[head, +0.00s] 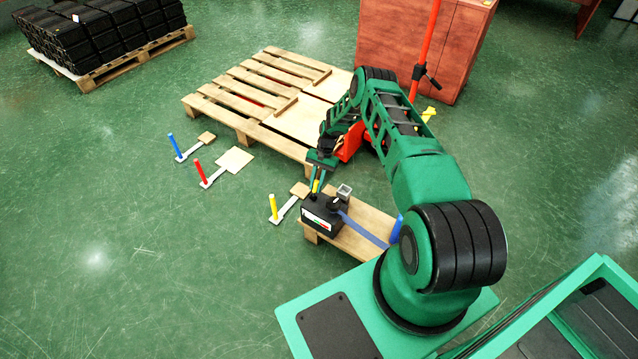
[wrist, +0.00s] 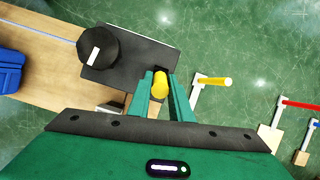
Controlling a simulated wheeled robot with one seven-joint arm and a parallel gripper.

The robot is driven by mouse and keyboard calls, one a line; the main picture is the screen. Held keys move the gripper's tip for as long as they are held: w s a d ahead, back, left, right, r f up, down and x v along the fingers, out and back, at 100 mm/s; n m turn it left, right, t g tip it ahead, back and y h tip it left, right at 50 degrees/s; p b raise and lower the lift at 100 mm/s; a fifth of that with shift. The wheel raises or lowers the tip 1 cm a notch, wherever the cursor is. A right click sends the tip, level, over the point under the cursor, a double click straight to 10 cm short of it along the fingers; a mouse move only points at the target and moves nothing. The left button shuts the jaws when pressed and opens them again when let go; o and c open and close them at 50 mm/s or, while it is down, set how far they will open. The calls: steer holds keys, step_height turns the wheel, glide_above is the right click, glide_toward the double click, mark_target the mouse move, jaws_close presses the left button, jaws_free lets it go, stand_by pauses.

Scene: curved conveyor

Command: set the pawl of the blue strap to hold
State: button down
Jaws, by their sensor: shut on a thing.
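A black box (head: 321,214) with a round knob and a coloured gauge on its front sits on a small wooden pallet (head: 352,240). The blue strap (head: 364,229) runs from the box across the pallet towards a blue block (head: 396,229). In the wrist view the box (wrist: 135,55), its black knob (wrist: 98,52) and the thin blue strap (wrist: 40,30) show from above. A short yellow lever (wrist: 160,84) stands at the box's edge, probably the pawl. My gripper (head: 317,182) points down over the box, its green fingers shut on this lever. The lever's lower end and its setting are hidden.
Yellow (head: 273,207), red (head: 200,172) and blue (head: 172,146) upright handles on white bars stand on the floor to the left. A large slatted pallet (head: 250,95) lies behind, with a red-brown cabinet (head: 420,45) beyond.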

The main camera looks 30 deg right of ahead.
steer(key=shift+w+a+f+y, duration=0.1)
steer(key=shift+a+f+y, duration=0.05)
steer(key=shift+y, duration=0.25)
steer(key=shift+d, duration=0.25)
steer(key=c, duration=1.6)
jaws_free()
steer(key=shift+f, duration=0.1)
steer(key=shift+d, duration=0.1)
steer(key=v, duration=1)
steer(key=shift+w+d+r, duration=0.25)
steer(key=shift+w+r, duration=0.05)
steer(key=shift+w, duration=0.05)
